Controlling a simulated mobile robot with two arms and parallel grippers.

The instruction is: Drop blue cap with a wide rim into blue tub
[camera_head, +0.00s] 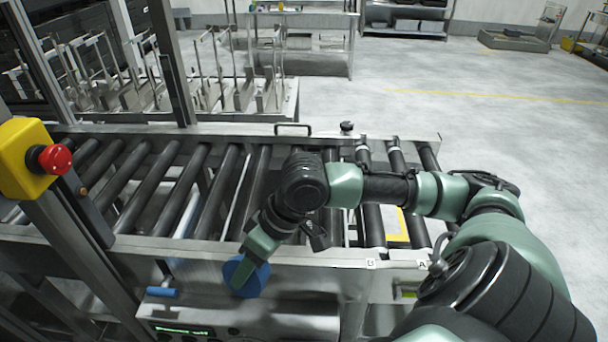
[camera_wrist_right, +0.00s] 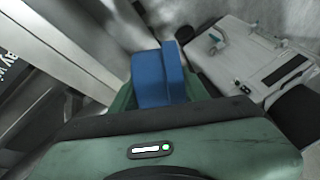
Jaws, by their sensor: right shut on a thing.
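My right gripper (camera_head: 243,268) hangs in front of the near edge of the roller conveyor, above the grey control box. It is shut on the blue cap (camera_head: 257,281), whose round blue face shows behind the green finger. In the right wrist view the cap (camera_wrist_right: 158,75) is a blue block shape between the green fingers, partly hidden by the gripper body. I see no tub that I can make out in either view. My left gripper is not in view.
A roller conveyor (camera_head: 172,187) runs across the middle. The control box (camera_head: 290,310) stands below its near edge, with a small blue piece (camera_head: 162,292) on its left. A red stop button (camera_head: 54,159) on a yellow housing is at left. Open floor lies behind right.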

